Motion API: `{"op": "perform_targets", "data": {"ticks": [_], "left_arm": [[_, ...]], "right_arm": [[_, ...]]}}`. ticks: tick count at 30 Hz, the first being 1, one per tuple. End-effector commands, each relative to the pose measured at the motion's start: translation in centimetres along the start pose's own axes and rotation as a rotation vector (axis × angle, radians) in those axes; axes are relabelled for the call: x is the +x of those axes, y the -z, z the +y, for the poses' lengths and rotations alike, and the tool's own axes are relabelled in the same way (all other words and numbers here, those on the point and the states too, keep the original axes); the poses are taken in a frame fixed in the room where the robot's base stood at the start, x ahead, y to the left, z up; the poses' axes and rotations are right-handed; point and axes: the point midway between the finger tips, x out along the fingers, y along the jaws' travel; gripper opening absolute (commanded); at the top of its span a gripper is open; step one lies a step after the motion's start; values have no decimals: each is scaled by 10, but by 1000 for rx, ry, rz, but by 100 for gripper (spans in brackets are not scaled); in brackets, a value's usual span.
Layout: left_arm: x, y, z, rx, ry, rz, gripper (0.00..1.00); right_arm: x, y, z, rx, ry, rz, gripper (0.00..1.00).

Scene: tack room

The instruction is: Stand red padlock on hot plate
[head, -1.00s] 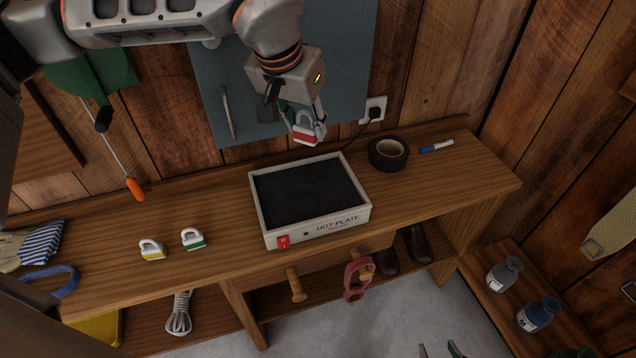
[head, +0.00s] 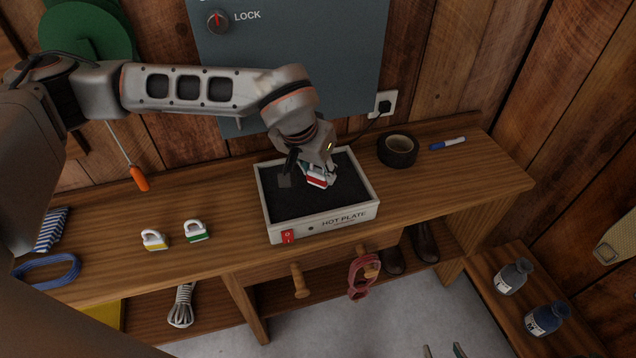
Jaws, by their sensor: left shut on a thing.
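The red padlock (head: 318,181), white with a red band, is in my left gripper (head: 310,178) in the head view. The gripper is shut on it and holds it over the black top of the hot plate (head: 280,203). The padlock looks tilted; I cannot tell whether it touches the plate. The fingers partly hide it. The hot plate is a white box with a red switch at its front left, standing on the wooden bench. My right gripper is not in view.
A yellow padlock (head: 154,240) and a green padlock (head: 196,231) stand on the bench left of the hot plate. A grey lock panel (head: 345,60) is behind. The bench's right end (head: 480,185) is clear.

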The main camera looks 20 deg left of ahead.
Motion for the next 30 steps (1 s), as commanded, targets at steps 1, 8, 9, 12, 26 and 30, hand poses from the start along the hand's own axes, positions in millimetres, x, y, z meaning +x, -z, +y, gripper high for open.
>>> {"op": "perform_targets", "data": {"ticks": [1, 8, 9, 12, 26, 30], "left_arm": [[3, -1, 0, 0, -1, -1, 5], [32, -14, 0, 0, -1, -4, 5], [36, -16, 0, 0, -1, -3, 5], [39, -16, 0, 0, -1, 0, 5], [41, -17, 0, 0, 0, -1, 48], [41, -17, 0, 0, 0, -1, 48]], "right_arm": [[0, 0, 0, -1, -1, 1, 40], [2, -1, 0, -2, -1, 2, 40], [2, -1, 0, -3, -2, 2, 40], [2, 1, 1, -4, -3, 5, 40], [2, 2, 2, -5, -4, 7, 40], [3, 0, 2, -5, -4, 5, 40]]}}
